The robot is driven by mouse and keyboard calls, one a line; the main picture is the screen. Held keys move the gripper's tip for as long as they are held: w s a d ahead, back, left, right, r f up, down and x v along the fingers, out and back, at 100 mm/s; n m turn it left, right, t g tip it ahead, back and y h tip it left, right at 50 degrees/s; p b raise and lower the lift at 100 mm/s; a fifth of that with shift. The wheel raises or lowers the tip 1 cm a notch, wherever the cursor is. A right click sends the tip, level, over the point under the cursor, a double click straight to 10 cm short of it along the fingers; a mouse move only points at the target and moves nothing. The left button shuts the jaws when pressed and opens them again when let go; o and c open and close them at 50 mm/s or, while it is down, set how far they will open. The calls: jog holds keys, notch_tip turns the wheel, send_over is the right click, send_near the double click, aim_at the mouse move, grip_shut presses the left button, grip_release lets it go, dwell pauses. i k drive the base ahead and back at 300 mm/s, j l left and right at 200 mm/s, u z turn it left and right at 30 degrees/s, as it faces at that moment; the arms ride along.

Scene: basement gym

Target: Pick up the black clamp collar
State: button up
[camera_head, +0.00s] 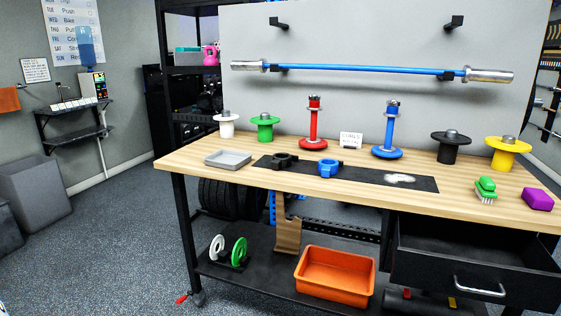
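The black clamp collar (283,160) lies on the left part of a dark mat (345,176) on the wooden workbench (190,162). A similar blue clamp collar (328,168) lies just to its right on the same mat, apart from it. The dark collar stands out little against the dark mat. My gripper is not in view.
Behind the collars stand a red post (314,125), a blue post (388,130) and several coloured flanged pieces. A green brush (486,188) and a purple block (537,199) are at the right. An open drawer (478,262) juts out front right.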

aim_at(279, 160)
jog(key=i+j, duration=0.1)
jog(key=i, duration=0.6)
jog(key=i+j, duration=0.1)
jog(key=i, duration=0.6)
jog(key=z, duration=0.05)
